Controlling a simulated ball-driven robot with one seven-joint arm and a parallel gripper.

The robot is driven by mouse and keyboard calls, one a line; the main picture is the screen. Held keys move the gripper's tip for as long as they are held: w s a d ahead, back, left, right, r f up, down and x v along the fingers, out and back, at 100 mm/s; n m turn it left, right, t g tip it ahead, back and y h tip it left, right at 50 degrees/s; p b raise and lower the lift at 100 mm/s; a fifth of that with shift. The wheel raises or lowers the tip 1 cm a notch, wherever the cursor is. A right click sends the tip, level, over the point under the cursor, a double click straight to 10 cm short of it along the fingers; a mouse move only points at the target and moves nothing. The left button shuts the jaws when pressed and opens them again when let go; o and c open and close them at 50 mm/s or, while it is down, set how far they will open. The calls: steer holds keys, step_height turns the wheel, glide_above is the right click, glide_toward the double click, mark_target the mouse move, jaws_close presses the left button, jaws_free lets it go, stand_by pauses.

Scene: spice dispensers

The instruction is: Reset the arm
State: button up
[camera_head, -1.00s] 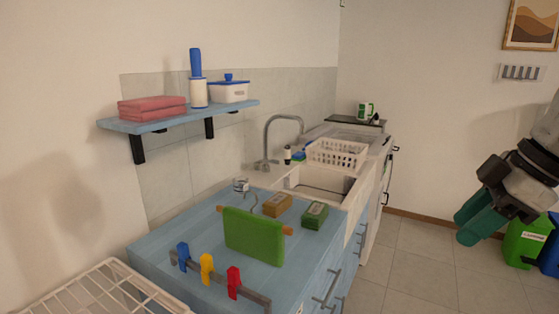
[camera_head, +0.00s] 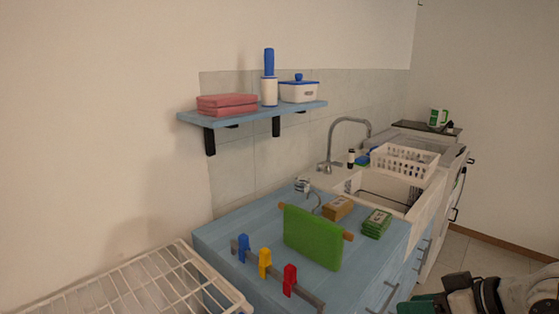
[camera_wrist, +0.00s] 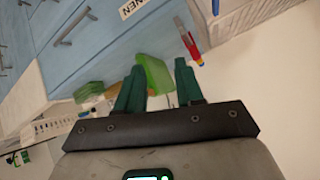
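My gripper shows in the wrist view (camera_wrist: 160,90) with its two green fingers apart and nothing between them that it holds; a green cloth shows beyond the fingers. In the head view, part of my arm with a green finger is at the lower right corner, cut off by the frame edge. It is apart from the blue counter (camera_head: 225,232) and touches nothing that I can see.
The counter holds a hanging green cloth (camera_head: 313,240), blue, yellow and red clips (camera_head: 265,262), and two sponge packs (camera_head: 376,223). A white wire rack (camera_head: 150,285) stands at the lower left. A shelf (camera_head: 250,112) is on the wall. Floor shows at the right.

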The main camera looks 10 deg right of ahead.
steer(key=s+a+f+m+g+h, duration=0.1)
steer(key=s+a+f+m, duration=0.15)
steer(key=s+f, duration=0.4)
steer(key=s+a+f+m+g+h, duration=0.1)
steer(key=s+a+f+g, duration=0.15)
steer(key=f, duration=0.75)
steer(key=s+d+f+g+h, duration=0.1)
steer(key=s+f+h, duration=0.1)
steer(key=s+f, duration=0.3)
steer(key=s+d+f+g+h, duration=0.1)
steer(key=s+f, duration=0.4)
steer(key=s, duration=0.7)
steer(key=shift+s+d+g+h, duration=0.15)
steer(key=shift+d+g+h, duration=0.2)
steer(key=shift+g, duration=0.4)
steer(key=shift+a+f, duration=0.1)
steer(key=shift+a, duration=0.05)
